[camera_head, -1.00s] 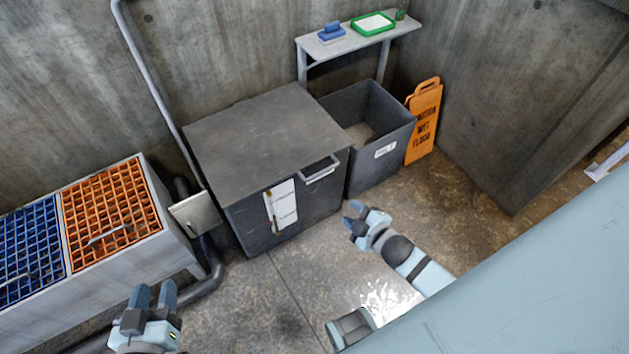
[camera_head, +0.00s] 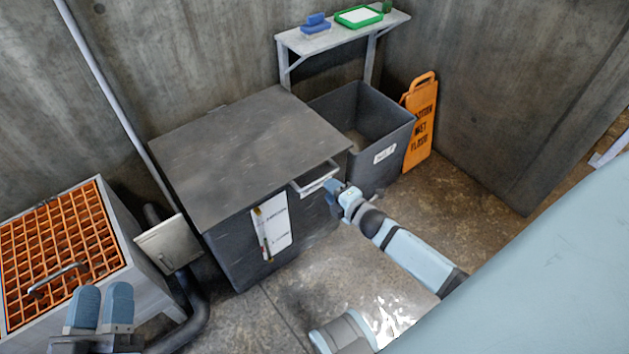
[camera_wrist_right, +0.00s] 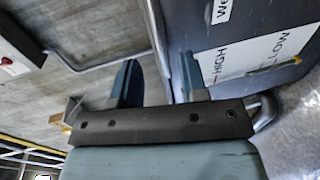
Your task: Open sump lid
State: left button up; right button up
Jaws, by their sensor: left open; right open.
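The sump is a dark grey box with a flat lid (camera_head: 245,145), which lies closed on top. A light metal bar handle (camera_head: 303,189) sticks out from the lid's front right edge; the bar also shows in the right wrist view (camera_wrist_right: 155,45). My right gripper (camera_head: 334,190) is open, right at the handle's right end. In the right wrist view my right gripper (camera_wrist_right: 160,82) has the bar running between its fingers in the picture; I cannot tell whether they touch it. My left gripper (camera_head: 102,296) is open and empty at the lower left, away from the lid.
An orange grate (camera_head: 60,250) with a handle tops a grey tank at left. A grey open bin (camera_head: 388,130) stands right of the sump, beside an orange wet-floor sign (camera_head: 420,125). A shelf (camera_head: 345,35) is behind. The floor in front is partly clear.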

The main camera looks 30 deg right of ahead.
pick_arm(q)
notch_tip(320, 180, down, 4)
jog(key=shift+w+d+r+g+b, duration=0.15)
jog(key=shift+r+g+b, duration=0.1)
jog(key=shift+g+b, duration=0.6)
pick_arm(e)
jog(key=x, duration=0.8)
jog(key=shift+a, duration=0.1)
jog(key=shift+c, duration=0.2)
grip_shut()
